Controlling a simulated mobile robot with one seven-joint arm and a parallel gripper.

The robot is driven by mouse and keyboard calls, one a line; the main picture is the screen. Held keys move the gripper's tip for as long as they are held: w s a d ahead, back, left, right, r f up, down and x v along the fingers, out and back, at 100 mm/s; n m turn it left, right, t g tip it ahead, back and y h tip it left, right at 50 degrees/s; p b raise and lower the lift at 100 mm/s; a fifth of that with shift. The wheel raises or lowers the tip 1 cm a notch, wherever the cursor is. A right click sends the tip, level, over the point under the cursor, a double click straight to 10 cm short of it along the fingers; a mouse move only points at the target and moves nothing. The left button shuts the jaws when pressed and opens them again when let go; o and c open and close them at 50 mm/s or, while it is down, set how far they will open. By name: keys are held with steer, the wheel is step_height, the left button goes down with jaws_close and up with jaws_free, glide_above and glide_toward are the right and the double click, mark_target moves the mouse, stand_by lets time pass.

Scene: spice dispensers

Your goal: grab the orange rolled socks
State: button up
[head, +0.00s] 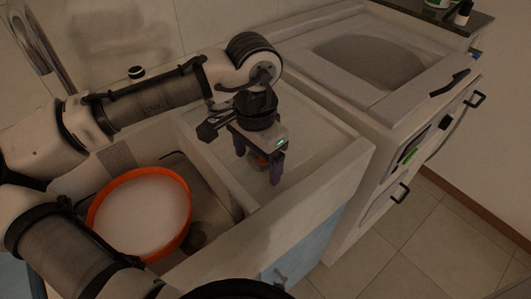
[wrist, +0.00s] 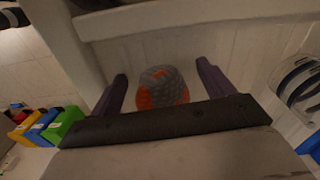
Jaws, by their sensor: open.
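The orange rolled socks (wrist: 161,87), a ball of grey and orange, lie on a pale grooved surface in the wrist view. They sit between the two dark fingers of my gripper (wrist: 160,88), with a gap on each side. In the head view my gripper (head: 259,168) points down over the ridged surface beside the sink. The gripper is open. I cannot tell the exact height of the fingertips relative to the socks.
An orange-rimmed round container (head: 183,220) stands in the sink basin to the left. A raised rim (head: 318,205) borders the ridged surface at the front. A white appliance (head: 391,113) stands to the right. Blue (wrist: 40,124), green and yellow items show at the wrist view's left.

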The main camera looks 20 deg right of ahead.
steer(key=shift+c, duration=0.4)
steer(key=c, duration=1)
steer(key=shift+r, duration=0.1)
